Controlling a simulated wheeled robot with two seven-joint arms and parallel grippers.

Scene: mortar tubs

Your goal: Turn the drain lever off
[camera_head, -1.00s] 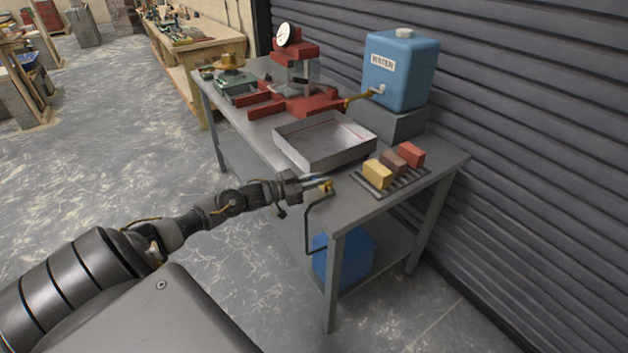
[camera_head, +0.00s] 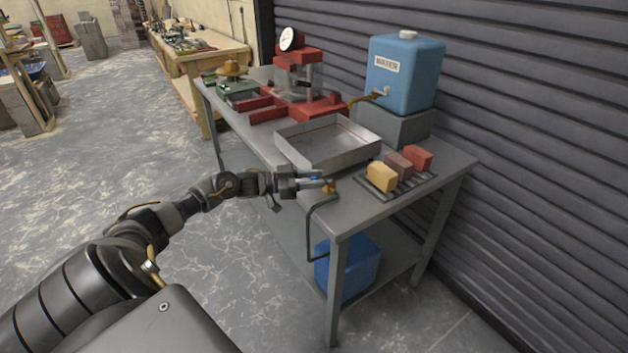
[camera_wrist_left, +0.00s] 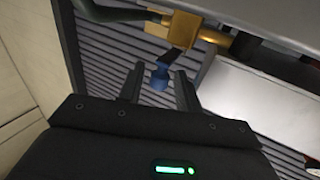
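A brass drain valve (camera_head: 330,188) sits at the near edge of the grey table, just in front of the metal tray (camera_head: 312,161). In the left wrist view the valve (camera_wrist_left: 182,29) is at the top, with a short dark lever that ends in a blue tip (camera_wrist_left: 160,76). My left gripper (camera_head: 318,184) is at the valve. In the left wrist view its two fingers (camera_wrist_left: 159,84) are apart on either side of the blue tip, with gaps showing, so it is open around the tip. My right gripper is not in view.
A dark bent pipe (camera_head: 309,235) hangs below the valve, above a blue bin (camera_head: 350,268). Yellow, brown and red blocks lie on a rack (camera_head: 408,189) to the right. A blue water tank (camera_head: 407,78) and a red press (camera_head: 300,95) stand farther back.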

